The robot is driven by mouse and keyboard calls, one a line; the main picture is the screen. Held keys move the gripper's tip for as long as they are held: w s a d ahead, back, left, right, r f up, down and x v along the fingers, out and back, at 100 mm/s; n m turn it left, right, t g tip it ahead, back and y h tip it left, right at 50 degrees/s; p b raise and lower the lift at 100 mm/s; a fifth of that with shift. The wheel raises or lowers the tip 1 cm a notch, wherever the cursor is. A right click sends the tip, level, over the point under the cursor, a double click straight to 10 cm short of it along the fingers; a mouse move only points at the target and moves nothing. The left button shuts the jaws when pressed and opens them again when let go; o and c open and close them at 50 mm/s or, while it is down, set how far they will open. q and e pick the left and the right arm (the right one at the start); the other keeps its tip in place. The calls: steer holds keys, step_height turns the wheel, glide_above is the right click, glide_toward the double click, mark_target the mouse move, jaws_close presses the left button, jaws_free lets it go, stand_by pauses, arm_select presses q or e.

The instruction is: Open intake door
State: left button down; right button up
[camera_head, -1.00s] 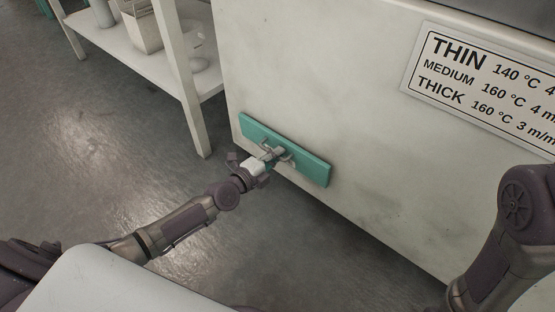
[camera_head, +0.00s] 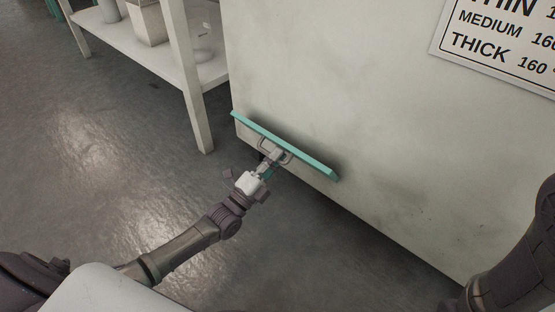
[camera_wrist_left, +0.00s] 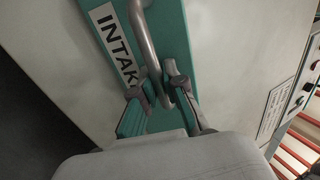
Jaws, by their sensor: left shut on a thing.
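The intake door is a teal panel (camera_head: 290,145) low on the side of a pale machine. The left wrist view shows the teal door (camera_wrist_left: 180,30) with an "INTAKE" label (camera_wrist_left: 117,42) and a grey bar handle (camera_wrist_left: 143,32). My left gripper (camera_head: 272,160) is at the handle, and in the left wrist view its fingers (camera_wrist_left: 163,95) are shut on the handle bar. My right arm shows at the right edge of the head view, but its gripper is out of view.
The pale machine (camera_head: 350,70) fills the right side, with a temperature sign (camera_head: 510,45) on it. A white shelf (camera_head: 140,50) holding containers stands at the upper left. The grey floor (camera_head: 90,150) in front is clear.

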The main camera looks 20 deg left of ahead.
arm_select(q)
steer(key=shift+s+f+t, duration=0.1)
steer(key=shift+t, duration=0.2)
steer(key=c, duration=1.5)
jaws_free()
steer(key=v, duration=1.2)
